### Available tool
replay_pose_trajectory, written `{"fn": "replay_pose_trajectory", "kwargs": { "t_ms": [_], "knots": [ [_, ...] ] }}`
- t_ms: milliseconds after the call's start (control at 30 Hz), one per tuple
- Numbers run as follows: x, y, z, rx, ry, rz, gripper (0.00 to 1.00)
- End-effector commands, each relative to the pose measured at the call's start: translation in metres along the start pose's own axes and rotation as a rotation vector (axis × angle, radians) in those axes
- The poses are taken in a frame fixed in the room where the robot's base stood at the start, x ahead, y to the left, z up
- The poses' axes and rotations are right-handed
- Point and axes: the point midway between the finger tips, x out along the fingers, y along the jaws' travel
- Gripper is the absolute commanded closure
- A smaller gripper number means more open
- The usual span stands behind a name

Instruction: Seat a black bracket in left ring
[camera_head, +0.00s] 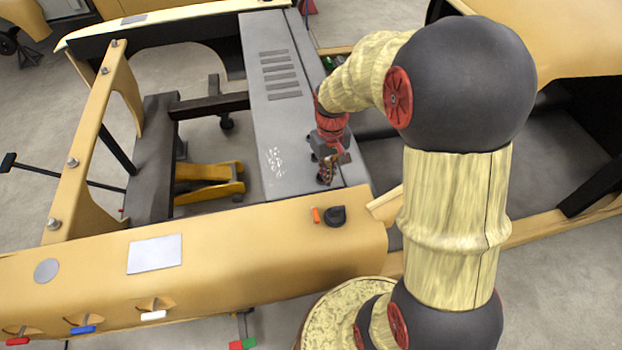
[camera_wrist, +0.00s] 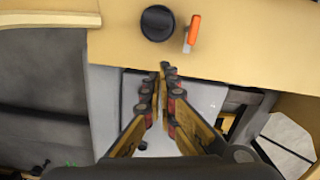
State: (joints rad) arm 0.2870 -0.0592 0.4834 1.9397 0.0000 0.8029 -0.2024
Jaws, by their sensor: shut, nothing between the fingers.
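My gripper (camera_head: 326,178) points down over the near end of the grey slatted panel, behind the yellow front panel. In the wrist view my gripper (camera_wrist: 166,71) has its fingertips together with nothing between them. A round black piece with a small tab (camera_head: 335,216) lies on the yellow panel near its right end. It also shows in the wrist view (camera_wrist: 157,23), beyond the fingertips and apart from them. I cannot tell if it is the black bracket. I cannot make out a left ring for certain.
An orange piece (camera_head: 315,215) lies beside the black piece. The yellow front panel (camera_head: 240,235) bears a pale plate (camera_head: 155,254) and a grey disc (camera_head: 46,270). Red, blue and white handles line its near edge. A yellow rail (camera_head: 88,125) with several bolt-like studs stands left.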

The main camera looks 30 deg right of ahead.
Motion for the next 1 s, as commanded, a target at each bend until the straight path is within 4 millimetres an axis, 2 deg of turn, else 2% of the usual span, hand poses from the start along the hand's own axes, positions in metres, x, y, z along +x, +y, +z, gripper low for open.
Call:
{"fn": "replay_pose_trajectory", "kwargs": {
  "t_ms": [67,267,367,767,1000],
  "knots": [
    [-0.004,0.002,-0.008,-0.020,0.020,0.004,1.00],
    [0.004,0.001,-0.008,-0.049,0.022,0.005,1.00],
    [0.018,0.001,-0.008,-0.048,0.020,0.005,1.00],
    [0.095,0.002,-0.010,-0.048,0.020,0.005,1.00],
    [0.095,0.003,0.020,-0.048,0.025,0.006,1.00]
  ]
}}
